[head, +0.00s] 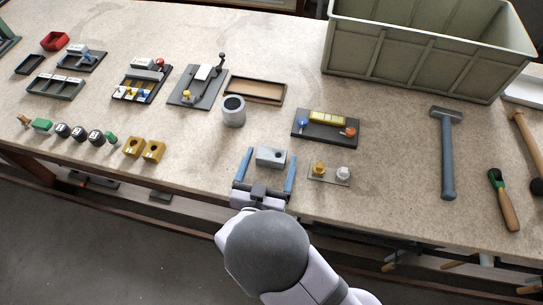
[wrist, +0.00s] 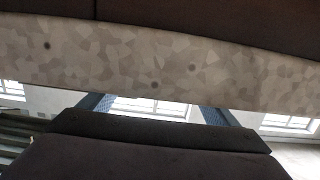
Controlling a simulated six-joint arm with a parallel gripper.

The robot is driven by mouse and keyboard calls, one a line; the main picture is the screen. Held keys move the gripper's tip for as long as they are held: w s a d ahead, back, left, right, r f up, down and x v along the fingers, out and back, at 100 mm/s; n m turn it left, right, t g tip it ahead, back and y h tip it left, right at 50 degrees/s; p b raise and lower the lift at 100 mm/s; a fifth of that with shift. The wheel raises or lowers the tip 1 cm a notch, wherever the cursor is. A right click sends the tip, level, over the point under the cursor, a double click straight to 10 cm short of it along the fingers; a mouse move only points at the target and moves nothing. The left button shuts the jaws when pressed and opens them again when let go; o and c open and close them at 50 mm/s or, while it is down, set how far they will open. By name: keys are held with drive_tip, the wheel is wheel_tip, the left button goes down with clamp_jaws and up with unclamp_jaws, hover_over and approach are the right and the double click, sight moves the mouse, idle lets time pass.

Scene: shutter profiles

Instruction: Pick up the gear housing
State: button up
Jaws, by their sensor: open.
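A light grey block with a dark round hole, which looks like the gear housing (head: 264,157), sits near the front edge of the bench in the head view. My gripper (head: 271,153) reaches in from the front with its two blue fingers spread, one on each side of the block. A gap shows between the block and each finger, so the jaws are open. In the wrist view the two blue fingers (wrist: 155,108) show only in part behind the dark gripper body. The housing cannot be made out in that view.
A plate with a yellow and a white knob (head: 330,174) lies close right of my gripper. A grey cup (head: 233,111) and a dark board with coloured knobs (head: 327,127) stand behind. A large green-grey crate (head: 420,60) fills the back right. Several small parts lie left.

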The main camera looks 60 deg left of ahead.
sight(272, 154)
drive_tip(key=shift+x, duration=1)
drive_tip(key=c, duration=1.5)
drive_tip(key=shift+o, duration=0.2)
drive_tip(key=shift+r, duration=0.15)
drive_tip(key=shift+r+b, duration=0.8)
drive_tip(key=shift+r, duration=4.1)
drive_tip(key=shift+r, duration=0.1)
